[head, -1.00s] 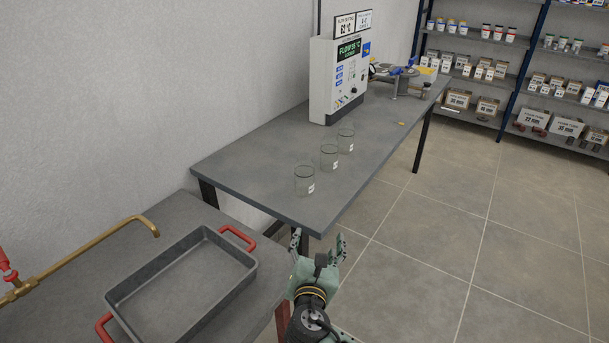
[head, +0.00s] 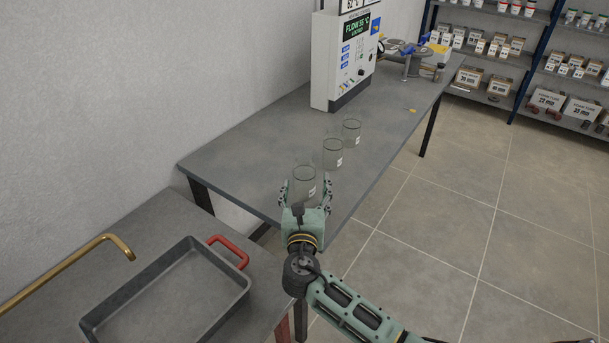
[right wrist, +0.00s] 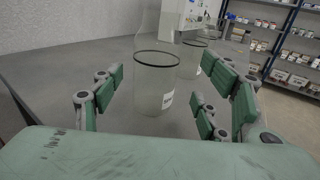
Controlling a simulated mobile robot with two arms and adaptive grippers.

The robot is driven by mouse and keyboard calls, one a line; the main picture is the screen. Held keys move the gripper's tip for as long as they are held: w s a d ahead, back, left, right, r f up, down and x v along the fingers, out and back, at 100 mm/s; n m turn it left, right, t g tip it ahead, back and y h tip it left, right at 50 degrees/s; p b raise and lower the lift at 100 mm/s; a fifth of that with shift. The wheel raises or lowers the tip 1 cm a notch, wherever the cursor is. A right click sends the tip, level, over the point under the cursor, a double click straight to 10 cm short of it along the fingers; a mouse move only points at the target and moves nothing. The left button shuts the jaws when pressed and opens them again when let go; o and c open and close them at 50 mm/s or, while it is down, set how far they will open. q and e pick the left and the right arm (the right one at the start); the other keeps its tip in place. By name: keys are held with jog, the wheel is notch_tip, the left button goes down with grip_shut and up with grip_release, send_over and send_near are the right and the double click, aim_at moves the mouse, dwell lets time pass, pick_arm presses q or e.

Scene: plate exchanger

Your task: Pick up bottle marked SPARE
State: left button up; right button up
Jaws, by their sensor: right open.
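Three clear glass vessels with small white labels stand upright in a row on the grey table (head: 240,165). They are the near vessel (head: 305,176), the middle vessel (head: 333,155) and the far vessel (head: 352,130). The label writing is too small to read, so I cannot tell which is marked SPARE. My right gripper (head: 306,192) is open at the near vessel, its fingers on either side of it. In the right wrist view the near vessel (right wrist: 155,88) stands between the open fingers, with gaps on both sides. My left gripper is not in view.
A white control box (head: 343,65) with a green display stands further back on the table. A blue-handled device (head: 408,60) is behind it. A dark tray (head: 170,290) with red handles and a brass pipe (head: 70,275) are on the near left bench. Shelves stand at the back right.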

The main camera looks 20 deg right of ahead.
aim_at(304, 185)
jog(key=x, duration=0.4)
jog(key=shift+w+a+f, duration=0.1)
jog(key=shift+a+f, duration=0.05)
jog(key=shift+a, duration=0.2)
jog(key=shift+w+d, duration=0.15)
jog(key=shift+w, duration=0.3)
jog(key=c, duration=0.9)
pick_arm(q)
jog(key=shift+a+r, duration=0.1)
pick_arm(e)
jog(key=c, duration=0.4)
